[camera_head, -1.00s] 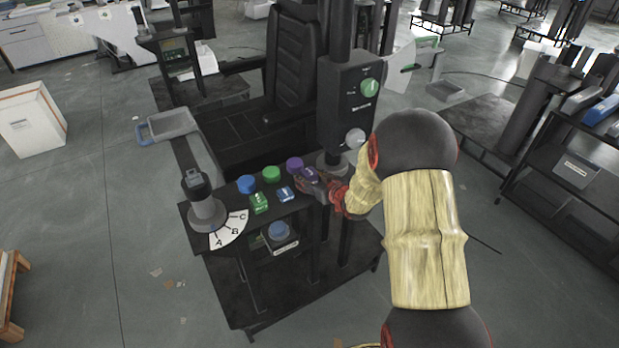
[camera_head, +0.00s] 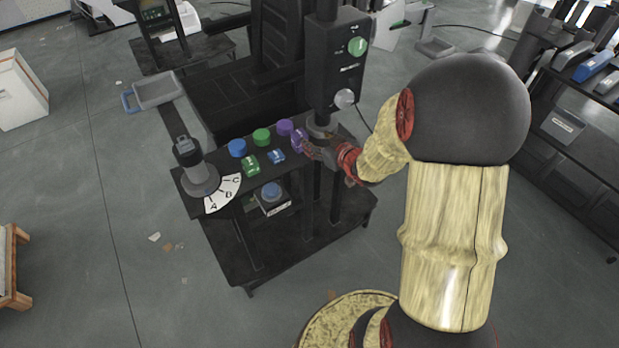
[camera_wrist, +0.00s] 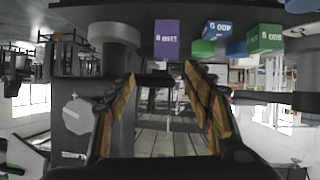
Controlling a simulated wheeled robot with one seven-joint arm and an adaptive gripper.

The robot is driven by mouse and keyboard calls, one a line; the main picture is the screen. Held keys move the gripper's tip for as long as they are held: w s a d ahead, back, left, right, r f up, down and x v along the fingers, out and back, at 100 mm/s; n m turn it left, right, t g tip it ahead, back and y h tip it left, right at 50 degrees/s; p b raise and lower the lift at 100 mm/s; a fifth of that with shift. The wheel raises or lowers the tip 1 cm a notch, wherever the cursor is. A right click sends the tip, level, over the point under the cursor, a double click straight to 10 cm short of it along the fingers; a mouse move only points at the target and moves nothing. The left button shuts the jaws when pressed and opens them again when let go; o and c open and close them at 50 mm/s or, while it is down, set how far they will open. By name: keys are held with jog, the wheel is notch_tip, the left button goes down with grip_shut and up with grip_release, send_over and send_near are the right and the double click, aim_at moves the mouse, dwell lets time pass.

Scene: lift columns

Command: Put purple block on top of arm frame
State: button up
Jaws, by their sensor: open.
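The purple block (camera_head: 298,140) stands on the black control table near its right end, partly hidden by my gripper (camera_head: 309,149). In the wrist view, which looks upside down, the purple block (camera_wrist: 167,38) lies ahead of my gripper (camera_wrist: 160,74), roughly in line with the gap between the fingers. The fingers are apart with nothing between them, and I see no contact with the block. I cannot tell which part is the arm frame; dark frame parts lie around the black seat (camera_head: 225,85) behind the table.
A green block (camera_head: 250,165) and a blue block (camera_head: 276,156) stand left of the purple one. Blue, green and purple round buttons (camera_head: 261,136) sit behind them. A dark column with a control box (camera_head: 338,65) rises close by the gripper. A lever (camera_head: 190,165) stands at the table's left.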

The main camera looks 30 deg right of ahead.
jog(key=s+a+r+m+g+h, duration=0.1)
jog(key=s+a+r+g, duration=0.1)
jog(key=s+a+r, duration=0.3)
jog(key=s+a+r+g+h, duration=0.1)
jog(key=s+r, duration=0.1)
jog(key=r, duration=0.5)
jog(key=s+a+r+g+y, duration=0.1)
jog(key=s+a+r+g, duration=0.1)
jog(key=s+a, duration=0.5)
jog(key=s+a+r+g+y, duration=0.1)
jog(key=s+a+r+g, duration=0.1)
jog(key=s+a, duration=0.5)
jog(key=s, duration=0.6)
jog(key=shift+s+r+n+y, duration=0.2)
jog(key=shift+r+n+y, duration=0.05)
jog(key=shift+n+y, duration=0.05)
